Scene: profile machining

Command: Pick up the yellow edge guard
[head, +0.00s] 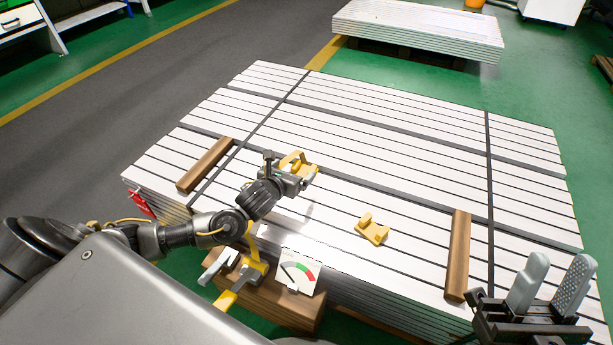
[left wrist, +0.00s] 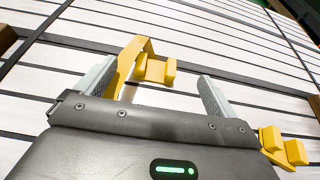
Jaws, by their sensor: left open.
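A yellow edge guard (head: 299,159) lies on the slatted white stack, partly hidden behind my left gripper (head: 294,179). In the left wrist view this guard (left wrist: 153,70) shows as a bent yellow bracket between and beyond the fingertips, closer to the left finger. My left gripper (left wrist: 157,88) is open, its fingers apart on either side; I cannot tell whether the left finger touches the guard. A second yellow edge guard (head: 372,230) lies apart to the right, and shows at the lower right of the left wrist view (left wrist: 283,148). My right gripper (head: 548,286) is open and empty.
Wooden bars (head: 205,165) and (head: 458,255) lie on the stack (head: 380,140). At the near edge, a wooden block (head: 262,299) bears a yellow-and-grey tool and a gauge card (head: 299,272). Another stack (head: 418,28) stands behind. The stack's far middle is clear.

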